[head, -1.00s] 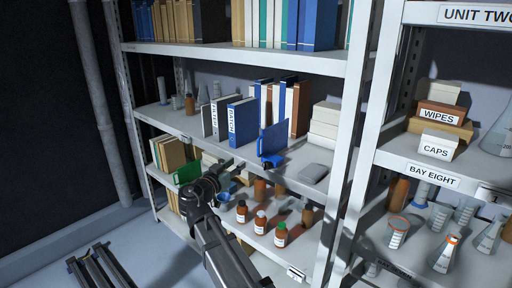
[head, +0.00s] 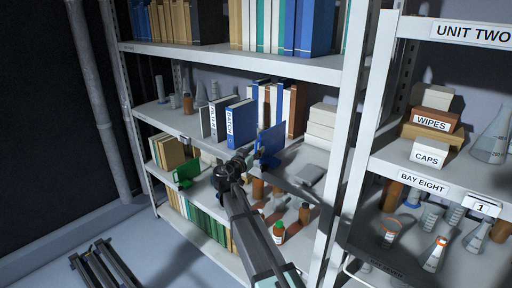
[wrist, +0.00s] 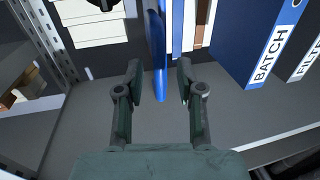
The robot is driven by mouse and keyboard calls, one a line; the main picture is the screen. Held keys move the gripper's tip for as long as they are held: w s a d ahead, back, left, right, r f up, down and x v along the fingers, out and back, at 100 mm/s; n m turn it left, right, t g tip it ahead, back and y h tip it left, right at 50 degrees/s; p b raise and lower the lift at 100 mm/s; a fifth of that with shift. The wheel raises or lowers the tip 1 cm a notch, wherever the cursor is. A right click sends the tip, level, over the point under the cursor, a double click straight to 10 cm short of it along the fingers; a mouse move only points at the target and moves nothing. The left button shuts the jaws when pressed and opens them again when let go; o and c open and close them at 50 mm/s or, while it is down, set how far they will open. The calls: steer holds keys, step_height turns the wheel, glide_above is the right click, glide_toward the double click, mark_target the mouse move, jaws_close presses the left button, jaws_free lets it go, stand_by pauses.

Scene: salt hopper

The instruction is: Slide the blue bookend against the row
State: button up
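The blue bookend (head: 270,143) stands upright on the middle shelf, in front of a row of books (head: 290,106). In the wrist view the bookend (wrist: 157,45) is a thin blue plate seen edge-on, with the row of books (wrist: 190,28) just right of it. My gripper (head: 246,158) is at the bookend's near side. In the wrist view my gripper (wrist: 159,75) is open, with one finger on each side of the plate's near edge. Gaps show between the plate and both fingers. The bookend's foot is hidden there.
The blue BATCH binder (head: 241,123) and a white binder (head: 215,120) stand left of the bookend. A green bookend (head: 186,173) and brown bottles are on the shelf below.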

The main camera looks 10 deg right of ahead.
steer(key=shift+w+d, duration=0.25)
steer(key=shift+c, duration=0.3)
jaws_close()
steer(key=shift+w, duration=0.1)
